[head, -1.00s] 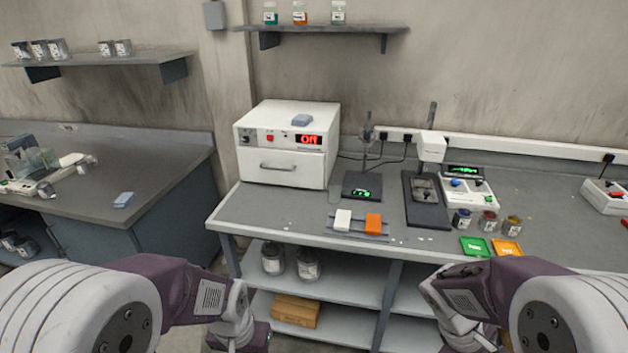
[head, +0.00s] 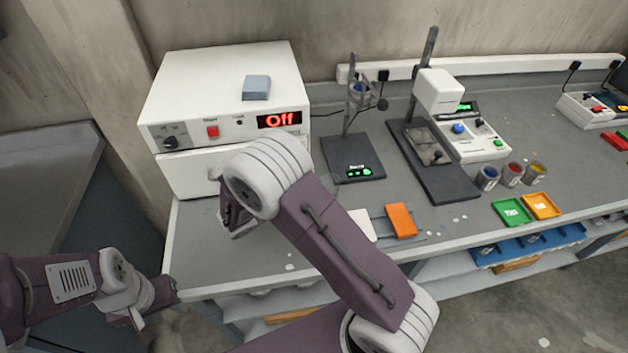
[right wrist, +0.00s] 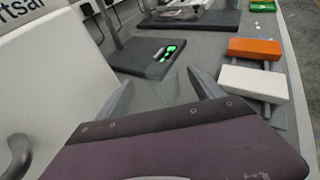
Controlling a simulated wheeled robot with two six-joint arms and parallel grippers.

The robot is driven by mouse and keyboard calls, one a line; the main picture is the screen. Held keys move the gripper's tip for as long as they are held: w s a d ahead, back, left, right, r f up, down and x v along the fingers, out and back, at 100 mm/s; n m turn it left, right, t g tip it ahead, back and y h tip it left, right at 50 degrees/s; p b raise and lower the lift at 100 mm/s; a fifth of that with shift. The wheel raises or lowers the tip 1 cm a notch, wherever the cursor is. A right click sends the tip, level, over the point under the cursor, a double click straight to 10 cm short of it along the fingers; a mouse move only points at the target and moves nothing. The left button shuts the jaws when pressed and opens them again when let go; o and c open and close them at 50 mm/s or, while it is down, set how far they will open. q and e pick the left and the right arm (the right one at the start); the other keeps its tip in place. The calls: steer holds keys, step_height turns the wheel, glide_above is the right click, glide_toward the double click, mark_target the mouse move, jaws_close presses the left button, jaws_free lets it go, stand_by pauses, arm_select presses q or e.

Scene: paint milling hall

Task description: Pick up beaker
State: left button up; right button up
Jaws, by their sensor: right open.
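A faint clear shape, probably the glass beaker (right wrist: 165,90), stands on the grey bench between the fingers in the right wrist view; its outline is hard to make out. My right gripper (right wrist: 162,92) is open around that spot, with one finger on each side.
The white oven (head: 225,110) reading "Off" stands close on the left. A black stirrer plate (head: 353,158) with a stand is behind. An orange block (head: 402,220) and a white block (right wrist: 253,84) lie to the right. Dark press base (head: 435,160) and paint pots (head: 487,177) are farther right.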

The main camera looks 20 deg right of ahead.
mark_target(337, 179)
steer(key=shift+s+d+r, duration=0.15)
steer(key=shift+s+r, duration=0.1)
steer(key=shift+s, duration=0.55)
steer(key=d, duration=0.1)
steer(key=w+d+f, duration=0.1)
steer(key=w+d, duration=0.1)
steer(key=shift+w+f, duration=0.15)
steer(key=shift+f, duration=0.2)
steer(key=shift+d, duration=0.25)
steer(key=x, duration=0.4)
steer(key=shift+p, duration=0.4)
steer(key=shift+w+d+f, duration=0.2)
steer(key=shift+w+d, duration=0.1)
steer(key=shift+w, duration=0.05)
steer(key=shift+s+a+r, duration=0.1)
steer(key=shift+s, duration=0.05)
steer(key=c, duration=0.4)
arm_select(q)
steer(key=shift+s+d+r, duration=0.2)
steer(key=shift+s+r, duration=0.3)
steer(key=shift+r, duration=0.05)
arm_select(e)
steer(key=c, duration=1)
